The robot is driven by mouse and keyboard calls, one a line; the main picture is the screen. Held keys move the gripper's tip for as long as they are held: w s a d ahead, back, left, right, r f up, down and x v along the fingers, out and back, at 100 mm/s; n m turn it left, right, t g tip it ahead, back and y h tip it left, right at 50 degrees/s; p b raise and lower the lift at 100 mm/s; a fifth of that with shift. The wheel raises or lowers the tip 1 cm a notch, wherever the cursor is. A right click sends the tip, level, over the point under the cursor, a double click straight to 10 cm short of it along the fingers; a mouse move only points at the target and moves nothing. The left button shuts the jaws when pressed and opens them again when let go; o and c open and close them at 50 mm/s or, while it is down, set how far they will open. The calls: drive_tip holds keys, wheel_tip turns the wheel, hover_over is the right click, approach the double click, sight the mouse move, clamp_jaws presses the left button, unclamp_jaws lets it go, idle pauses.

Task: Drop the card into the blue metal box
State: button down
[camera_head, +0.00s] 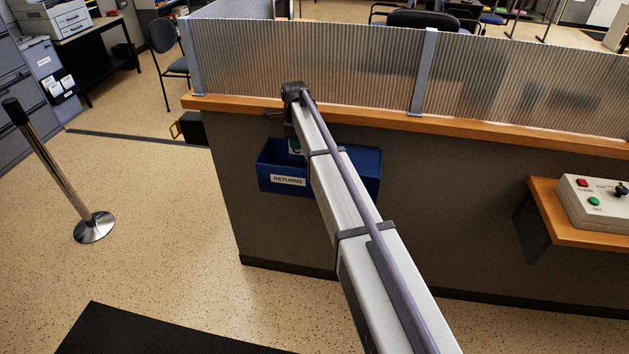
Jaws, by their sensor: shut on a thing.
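The blue metal box (270,173) with a white "RETURNS" label hangs on the front of the grey counter. My arm crosses in front of it and hides its middle. My gripper (290,131) is at the far end of the arm, at the box's back edge in the picture, and mostly hidden by the arm. It is shut on the card (295,146), a small green and white piece showing just below it. The card appears against the box's open top; I cannot tell whether it is above the rim or partly inside.
The counter (468,128) has a wooden ledge and a ribbed translucent screen (310,50) above the box. A control box (595,203) with red and green buttons sits on a wooden shelf at right. A barrier post (60,170) stands at left.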

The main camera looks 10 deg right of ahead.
drive_tip(key=shift+f, duration=0.15)
drive_tip(key=c, duration=1.2)
unclamp_jaws()
wheel_tip(320, 180, up, 11)
drive_tip(key=p, duration=1.1)
drive_tip(key=shift+f, duration=0.15)
